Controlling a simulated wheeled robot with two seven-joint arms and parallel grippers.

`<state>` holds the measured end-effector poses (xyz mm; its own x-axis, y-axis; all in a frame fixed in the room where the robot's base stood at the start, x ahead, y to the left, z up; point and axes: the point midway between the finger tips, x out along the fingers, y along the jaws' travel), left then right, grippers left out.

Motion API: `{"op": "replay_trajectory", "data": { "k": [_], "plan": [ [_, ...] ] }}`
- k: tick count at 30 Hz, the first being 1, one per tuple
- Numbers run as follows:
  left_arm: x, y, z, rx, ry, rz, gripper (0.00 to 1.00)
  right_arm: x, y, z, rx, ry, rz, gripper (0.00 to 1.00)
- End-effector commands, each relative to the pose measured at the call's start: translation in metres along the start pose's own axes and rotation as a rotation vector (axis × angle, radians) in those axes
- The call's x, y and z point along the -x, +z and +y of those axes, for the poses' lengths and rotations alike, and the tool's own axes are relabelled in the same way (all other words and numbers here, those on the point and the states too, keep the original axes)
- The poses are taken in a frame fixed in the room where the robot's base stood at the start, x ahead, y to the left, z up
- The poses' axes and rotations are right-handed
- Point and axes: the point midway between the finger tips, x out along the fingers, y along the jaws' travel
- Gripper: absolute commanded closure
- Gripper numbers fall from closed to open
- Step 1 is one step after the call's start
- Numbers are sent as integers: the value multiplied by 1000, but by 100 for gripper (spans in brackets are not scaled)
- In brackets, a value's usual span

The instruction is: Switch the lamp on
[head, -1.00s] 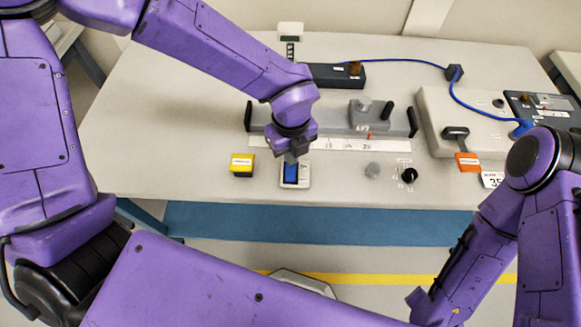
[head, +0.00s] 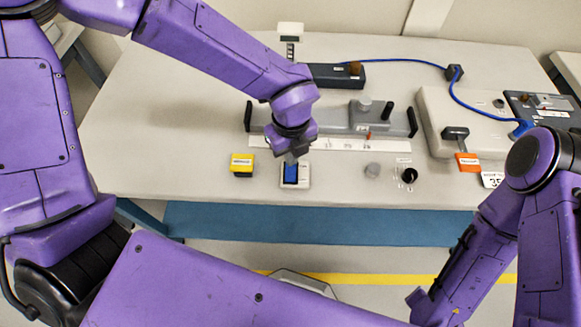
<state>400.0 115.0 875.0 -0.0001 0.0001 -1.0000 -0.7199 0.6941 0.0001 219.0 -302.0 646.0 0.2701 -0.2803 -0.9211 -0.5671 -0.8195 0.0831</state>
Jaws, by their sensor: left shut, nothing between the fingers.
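A blue rocker switch (head: 290,174) in a white frame lies near the front edge of the table. My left gripper (head: 291,158) points down right at the far end of this switch, shut and empty. It hides part of the switch, and I cannot tell whether it touches the rocker or which way the rocker is tilted. No lit lamp can be made out, and I cannot tell which thing is the lamp. My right gripper (head: 424,302) hangs low at the bottom right, off the table and apart from everything; its fingers are too unclear to read.
A yellow block (head: 242,164) sits left of the switch. Behind is a grey rail fixture (head: 338,118). A box with an orange-tagged lever (head: 467,161) is farther right. The table's left side is clear.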

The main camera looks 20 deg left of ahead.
Motion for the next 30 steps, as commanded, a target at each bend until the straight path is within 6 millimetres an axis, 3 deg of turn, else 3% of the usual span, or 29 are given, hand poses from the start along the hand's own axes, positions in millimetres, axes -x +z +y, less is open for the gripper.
{"op": "replay_trajectory", "data": {
  "k": [30],
  "plan": [
    [-11, 0, 0, 0, 0, 0, 100, -9, 4, -1, 0, 0, 0, 49]
  ]
}}
